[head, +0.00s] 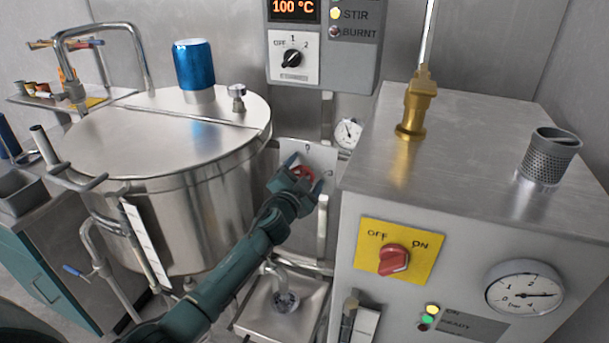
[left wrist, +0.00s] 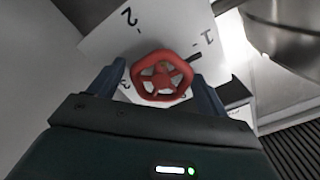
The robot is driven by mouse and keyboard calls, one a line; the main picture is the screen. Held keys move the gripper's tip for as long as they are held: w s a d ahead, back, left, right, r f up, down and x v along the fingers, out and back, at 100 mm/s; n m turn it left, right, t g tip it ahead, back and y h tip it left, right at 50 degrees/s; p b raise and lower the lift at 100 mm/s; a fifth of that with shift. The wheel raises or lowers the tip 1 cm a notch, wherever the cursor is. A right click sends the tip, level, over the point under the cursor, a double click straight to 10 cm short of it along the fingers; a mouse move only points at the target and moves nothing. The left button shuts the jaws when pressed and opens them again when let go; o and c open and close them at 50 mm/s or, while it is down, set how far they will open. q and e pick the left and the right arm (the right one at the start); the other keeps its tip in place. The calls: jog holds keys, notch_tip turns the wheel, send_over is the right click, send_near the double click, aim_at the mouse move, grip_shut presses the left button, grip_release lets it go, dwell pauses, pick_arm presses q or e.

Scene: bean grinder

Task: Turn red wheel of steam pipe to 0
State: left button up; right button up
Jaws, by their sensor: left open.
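The red wheel (left wrist: 161,77) of the steam pipe sits in front of a white dial plate (left wrist: 110,45) in the left wrist view. The marks 1 and 2 show on the plate; a 0 is not visible there. In the head view the red wheel (head: 303,173) is partly hidden by my gripper, in front of the plate (head: 322,158). My left gripper (head: 304,174) is open, with one finger on each side of the wheel; it also shows in the left wrist view (left wrist: 160,85). I cannot tell whether the fingers touch the wheel. My right gripper is not in view.
A large steel kettle (head: 190,150) stands to the left of the wheel. A steel steam box (head: 455,170) with a red OFF/ON switch (head: 393,259) and a gauge (head: 524,288) stands to the right. A control box (head: 322,45) reading 100 °C hangs above. My arm crosses the gap between them.

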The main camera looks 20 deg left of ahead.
pick_arm(q)
jog(key=c, duration=1)
jog(key=m, duration=0.4)
jog(key=shift+f+m, duration=0.2)
jog(key=shift+m, duration=0.1)
jog(key=m, duration=0.4)
jog(key=shift+m, duration=0.3)
jog(key=m, duration=0.4)
jog(key=shift+f, duration=0.2)
jog(key=shift+f+m, duration=0.1)
jog(key=shift+m, duration=2.3)
jog(key=o, duration=1)
